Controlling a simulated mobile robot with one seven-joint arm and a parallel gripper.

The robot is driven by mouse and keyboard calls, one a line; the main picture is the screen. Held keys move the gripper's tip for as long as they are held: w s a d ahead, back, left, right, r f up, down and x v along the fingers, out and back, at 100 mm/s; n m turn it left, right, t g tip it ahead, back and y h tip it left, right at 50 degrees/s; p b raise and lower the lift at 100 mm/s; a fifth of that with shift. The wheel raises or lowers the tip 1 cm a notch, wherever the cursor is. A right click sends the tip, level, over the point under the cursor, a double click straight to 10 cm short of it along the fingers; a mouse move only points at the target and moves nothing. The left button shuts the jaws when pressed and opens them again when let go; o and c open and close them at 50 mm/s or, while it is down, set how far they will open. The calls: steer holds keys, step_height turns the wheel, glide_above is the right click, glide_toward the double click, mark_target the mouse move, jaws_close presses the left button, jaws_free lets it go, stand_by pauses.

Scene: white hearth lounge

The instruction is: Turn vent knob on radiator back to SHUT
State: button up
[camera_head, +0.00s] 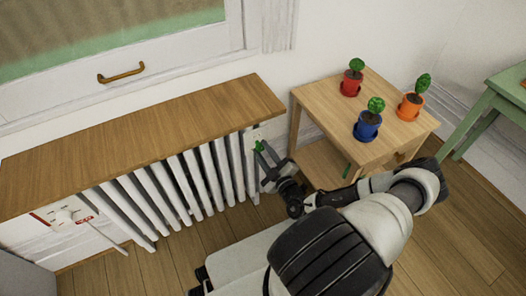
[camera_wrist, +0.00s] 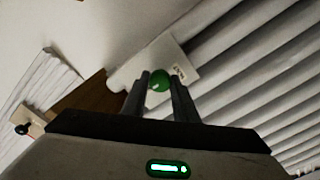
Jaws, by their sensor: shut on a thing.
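The white ribbed radiator (camera_head: 180,188) stands under a wooden shelf. A small green knob (camera_head: 259,146) sits at its right end, in front of a pale plate. In the wrist view the round green knob (camera_wrist: 159,81) lies between my two fingertips, and the white plate (camera_wrist: 183,66) behind it bears small marks too small to read. My gripper (camera_head: 265,166) is at the radiator's right end, and its fingers also show in the wrist view (camera_wrist: 159,92). It is shut on the green knob. Which mark the knob points to cannot be told.
A wooden side table (camera_head: 345,125) with red (camera_head: 351,84), blue (camera_head: 367,127) and orange (camera_head: 410,107) plant pots stands close to the right of my gripper. The wooden shelf (camera_head: 140,130) overhangs the radiator. A white plate with red labels (camera_head: 62,214) is at the far left.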

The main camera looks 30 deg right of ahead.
steer(key=o, duration=1.1)
steer(key=shift+c, duration=0.2)
steer(key=shift+s+d, duration=0.1)
steer(key=shift+s, duration=0.45)
steer(key=s+p, duration=0.2)
steer(key=s, duration=1.4)
steer(key=shift+s+d+p, duration=0.15)
steer(key=shift+d+p, duration=0.05)
steer(key=shift+p, duration=0.15)
steer(key=shift+r, duration=0.1)
